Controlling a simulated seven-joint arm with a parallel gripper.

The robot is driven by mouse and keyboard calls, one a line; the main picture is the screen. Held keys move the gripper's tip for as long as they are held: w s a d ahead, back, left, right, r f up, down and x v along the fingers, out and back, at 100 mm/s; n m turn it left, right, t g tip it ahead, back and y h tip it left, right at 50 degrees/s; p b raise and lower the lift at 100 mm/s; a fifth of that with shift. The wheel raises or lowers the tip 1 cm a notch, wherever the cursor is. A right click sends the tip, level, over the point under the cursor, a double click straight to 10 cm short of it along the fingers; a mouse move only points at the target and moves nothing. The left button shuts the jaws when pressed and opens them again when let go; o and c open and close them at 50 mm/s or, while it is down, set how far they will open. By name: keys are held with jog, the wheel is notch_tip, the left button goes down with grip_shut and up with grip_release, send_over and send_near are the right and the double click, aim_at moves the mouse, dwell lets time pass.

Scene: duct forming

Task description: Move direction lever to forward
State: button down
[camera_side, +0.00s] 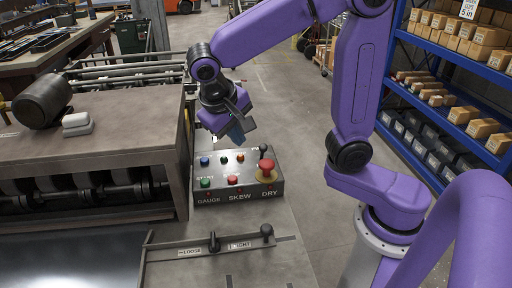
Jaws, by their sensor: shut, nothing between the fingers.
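A grey control box (239,193) stands on the machine's side table. It carries several coloured buttons, a large red mushroom button (266,169) on a yellow base, and a small black-knobbed lever (263,150) at its back right corner. No label naming a direction lever is readable, so I cannot tell for sure that this is it. My gripper (238,137) is shut and empty, pointing down above the back of the box, left of the black-knobbed lever and apart from it. The exact height of its tips over the box is hard to tell.
In front, a slotted plate marked LOOSE and TIGHT holds a black handle (213,242) and a round black knob (267,230). The roller machine (90,150) fills the left. Blue shelving (460,95) with boxes stands right. Open floor lies behind the control box.

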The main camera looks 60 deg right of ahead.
jog(key=x, duration=0.9)
jog(key=d, duration=0.3)
jog(key=shift+f, duration=0.15)
jog(key=shift+d, duration=0.6)
jog(key=shift+w+d+r+g+y, duration=0.4)
jog(key=shift+w+g+y, duration=0.05)
jog(key=shift+g+y, duration=0.05)
jog(key=shift+w+d+r+g+y, duration=0.35)
jog(key=shift+w+d+g+y, duration=0.45)
jog(key=shift+g+y, duration=0.15)
jog(key=w+d+n+g+y, duration=0.1)
jog(key=w+d+g+y, duration=0.1)
jog(key=g+y, duration=0.1)
jog(key=shift+w+d, duration=0.15)
jog(key=shift+r, duration=0.2)
jog(key=shift+r, duration=0.7)
